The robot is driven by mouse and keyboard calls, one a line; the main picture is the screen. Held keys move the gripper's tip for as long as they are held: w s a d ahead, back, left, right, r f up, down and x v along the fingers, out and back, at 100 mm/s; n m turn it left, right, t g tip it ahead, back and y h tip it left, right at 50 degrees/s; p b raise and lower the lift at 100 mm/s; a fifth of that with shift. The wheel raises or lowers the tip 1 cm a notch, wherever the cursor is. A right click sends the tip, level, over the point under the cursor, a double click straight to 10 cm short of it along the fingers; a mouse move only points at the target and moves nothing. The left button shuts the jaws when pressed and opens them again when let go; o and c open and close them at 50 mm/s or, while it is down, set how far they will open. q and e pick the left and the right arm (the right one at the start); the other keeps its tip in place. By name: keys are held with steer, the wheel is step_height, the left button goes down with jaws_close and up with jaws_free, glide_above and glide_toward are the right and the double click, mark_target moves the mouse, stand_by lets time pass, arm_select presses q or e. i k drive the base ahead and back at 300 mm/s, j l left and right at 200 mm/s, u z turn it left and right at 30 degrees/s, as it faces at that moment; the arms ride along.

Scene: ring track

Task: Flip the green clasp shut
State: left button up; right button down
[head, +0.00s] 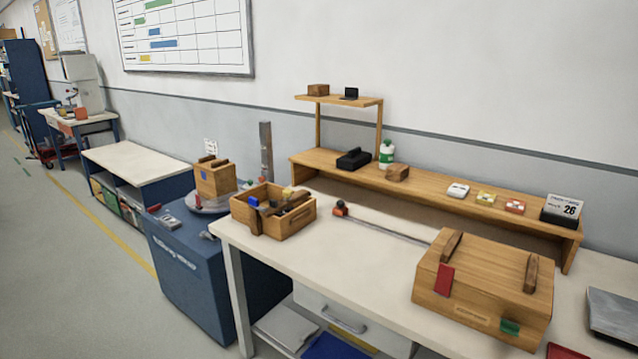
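A wooden box (480,285) with two dark wooden bars on its lid stands on the workbench (340,240) at the right. The green clasp (510,327) is on the box's front face, near the right corner, and looks short and low. A red clasp (444,280) is on the same face near the left corner and looks taller, reaching up toward the lid. The green clasp is too small here to tell whether it is open or shut. Neither of my grippers is in view.
An open wooden tool crate (290,222) stands at the bench's left end. A long thin rod with an orange end (341,208) lies behind the box. A wooden shelf (430,185) runs along the back. A grey case (613,315) and a red item (566,351) lie to the right.

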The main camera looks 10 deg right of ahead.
mark_target(512, 328)
steer(key=z, duration=1.55)
